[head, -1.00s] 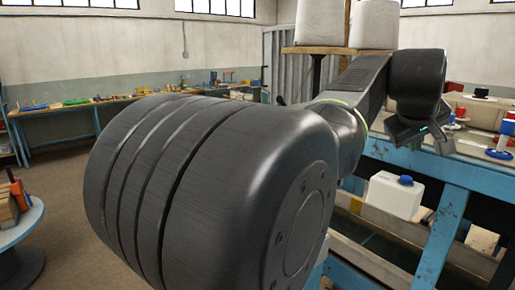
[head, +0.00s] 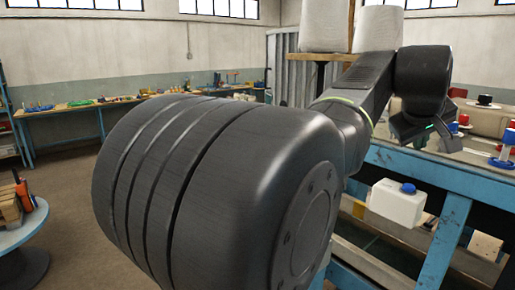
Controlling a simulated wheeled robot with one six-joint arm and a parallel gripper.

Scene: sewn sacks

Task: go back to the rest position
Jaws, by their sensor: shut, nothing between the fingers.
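My gripper (head: 448,138) is at the upper right in the head view, at the end of my dark arm. It looks shut, with nothing seen between its small fingers. It is in front of the blue-framed bench on the right, by the bench's top; whether it touches anything there cannot be told. Two white sacks, one on the left (head: 325,25) and one on the right (head: 378,28), stand on a raised wooden board (head: 318,57) behind my arm. My large arm joint hides much of the middle of the view.
A white canister with a blue cap (head: 396,205) is below the blue bench frame (head: 425,172). A round blue table (head: 22,232) with a wooden crate stands at the lower left. A long workbench (head: 60,113) with tools runs along the back wall. Open floor (head: 75,190) lies between.

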